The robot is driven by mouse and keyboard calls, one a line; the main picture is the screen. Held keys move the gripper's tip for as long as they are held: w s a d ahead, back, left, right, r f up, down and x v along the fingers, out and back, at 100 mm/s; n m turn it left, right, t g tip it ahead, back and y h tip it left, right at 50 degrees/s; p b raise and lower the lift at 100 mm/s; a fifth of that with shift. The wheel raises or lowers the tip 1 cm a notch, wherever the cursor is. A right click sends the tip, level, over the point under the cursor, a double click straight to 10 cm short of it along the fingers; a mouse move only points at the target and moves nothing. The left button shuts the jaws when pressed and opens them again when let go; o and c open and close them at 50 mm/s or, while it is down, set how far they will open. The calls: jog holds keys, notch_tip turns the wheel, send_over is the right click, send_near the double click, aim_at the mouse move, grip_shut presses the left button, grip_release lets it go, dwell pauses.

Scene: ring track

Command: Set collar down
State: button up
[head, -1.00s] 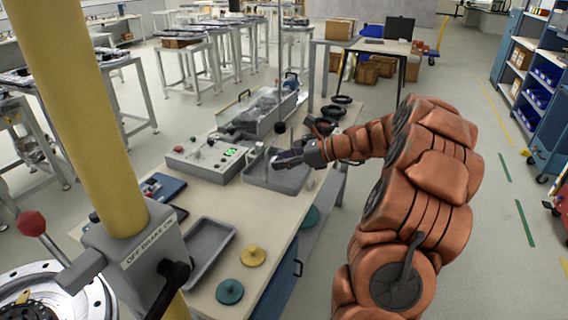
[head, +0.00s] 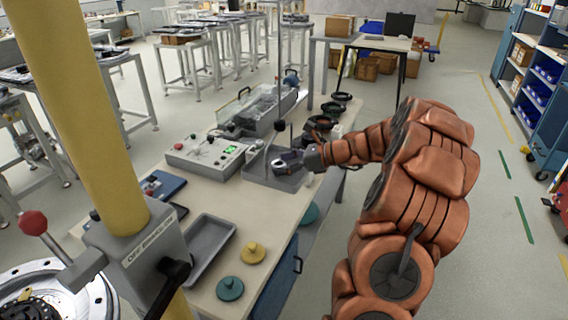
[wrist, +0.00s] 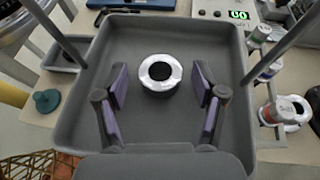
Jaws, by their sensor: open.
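The collar (wrist: 160,74) is a short ring with a bright silver top face and a dark bore. In the wrist view it stands inside a grey tray (wrist: 75,125), near the middle. My gripper (wrist: 160,82) is open, with one purple-padded finger on each side of the collar and a visible gap at both sides. In the head view my gripper (head: 284,160) is over the grey tray (head: 262,180) on the bench, and the collar is too small there to make out clearly.
A control box (head: 205,157) with a green display stands left of the tray. An empty grey tray (head: 208,248), a yellow disc (head: 253,253) and a teal disc (head: 230,289) lie nearer. Dark rings (head: 332,109) lie behind. Bottles (wrist: 268,70) stand close to the tray's right side.

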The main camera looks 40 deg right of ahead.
jog(key=shift+r, duration=0.2)
jog(key=b+v, duration=0.2)
jog(key=v, duration=1)
jog(key=s+a+f+n+g, duration=0.1)
jog(key=s+a+n+g, duration=0.3)
jog(key=a, duration=0.6)
jog(key=s+a+f+n+g+h, duration=0.1)
jog(key=a+n+g, duration=0.1)
jog(key=a+n, duration=0.5)
jog(key=s+a+f+n+g, duration=0.1)
jog(key=s+a+n+g, duration=0.2)
jog(key=a, duration=0.9)
jog(key=s+a+f+n+g+h, duration=0.1)
jog(key=s+f+n+h, duration=0.1)
jog(key=s+n+h, duration=0.2)
jog(key=s+a+f+n+g+h, duration=0.1)
jog(key=s+f+n+g+h, duration=0.1)
jog(key=s+n, duration=0.8)
jog(key=s+f+h, duration=0.1)
jog(key=s, duration=0.6)
jog(key=shift+a+h, duration=0.2)
jog(key=shift+h, duration=0.2)
jog(key=shift+f, duration=0.15)
